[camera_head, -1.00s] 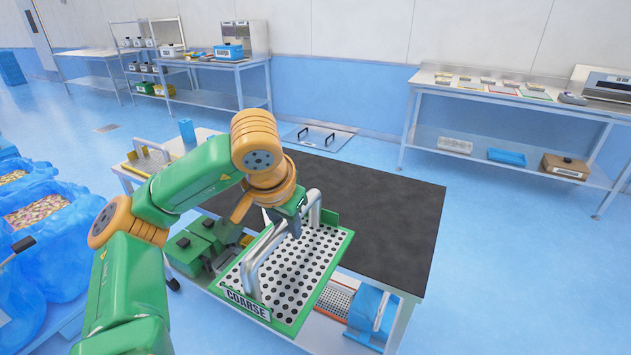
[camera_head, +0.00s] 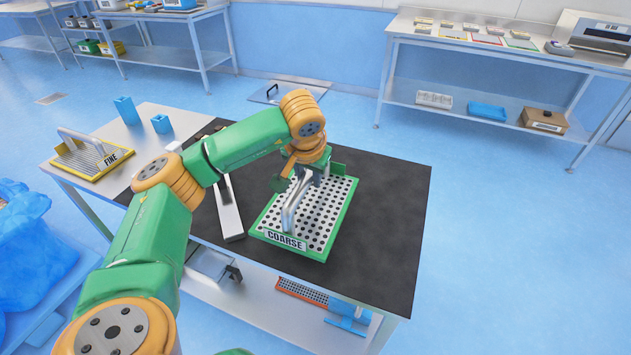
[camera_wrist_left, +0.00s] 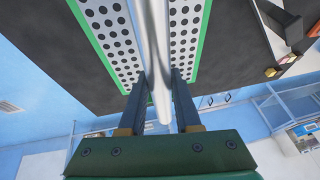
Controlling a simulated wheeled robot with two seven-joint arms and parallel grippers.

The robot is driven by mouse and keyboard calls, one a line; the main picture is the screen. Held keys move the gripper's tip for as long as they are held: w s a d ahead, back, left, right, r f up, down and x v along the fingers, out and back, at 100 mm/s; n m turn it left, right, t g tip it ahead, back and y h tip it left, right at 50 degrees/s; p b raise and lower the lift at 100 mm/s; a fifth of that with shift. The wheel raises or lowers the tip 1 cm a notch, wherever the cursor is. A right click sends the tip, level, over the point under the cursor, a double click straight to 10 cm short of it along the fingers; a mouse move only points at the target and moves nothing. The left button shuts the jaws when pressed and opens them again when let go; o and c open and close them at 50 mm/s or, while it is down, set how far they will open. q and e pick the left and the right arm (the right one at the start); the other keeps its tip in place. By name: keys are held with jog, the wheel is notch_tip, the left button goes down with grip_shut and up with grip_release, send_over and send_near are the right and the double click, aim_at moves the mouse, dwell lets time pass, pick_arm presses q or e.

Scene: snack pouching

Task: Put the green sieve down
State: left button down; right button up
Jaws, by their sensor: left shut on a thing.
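The green sieve (camera_head: 327,215), a perforated white plate with a green rim and a "COARSE" label, is over the black mat (camera_head: 390,215) in the head view. My left gripper (camera_head: 304,180) is shut on its silver bar handle. In the left wrist view the handle runs between the two fingers of my left gripper (camera_wrist_left: 159,75), and the sieve's plate (camera_wrist_left: 108,42) shows on both sides. Whether the sieve touches the mat or hangs just above it, I cannot tell. The forearm and gripper hide part of its far left side. My right gripper is out of view.
A long pale bar-like object (camera_head: 229,208) lies left of the green sieve. The mat is clear to the right. An orange-rimmed sieve (camera_head: 302,292) is on the lower shelf.

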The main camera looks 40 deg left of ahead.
aim_at(319, 194)
pick_arm(q)
jog(key=w+f, duration=0.4)
jog(key=shift+f+p, duration=0.25)
jog(key=shift+p, duration=0.1)
jog(key=shift+s+d+f+p, duration=0.1)
jog(key=shift+f+p, duration=0.3)
jog(key=shift+f, duration=0.2)
jog(key=shift+s+d+f+p, duration=0.1)
jog(key=shift+f+p, duration=0.25)
jog(key=shift+f, duration=0.45)
jog(key=c, duration=0.6)
grip_release()
jog(key=b+v, duration=0.1)
jog(key=v, duration=1.1)
jog(key=shift+b, duration=0.3)
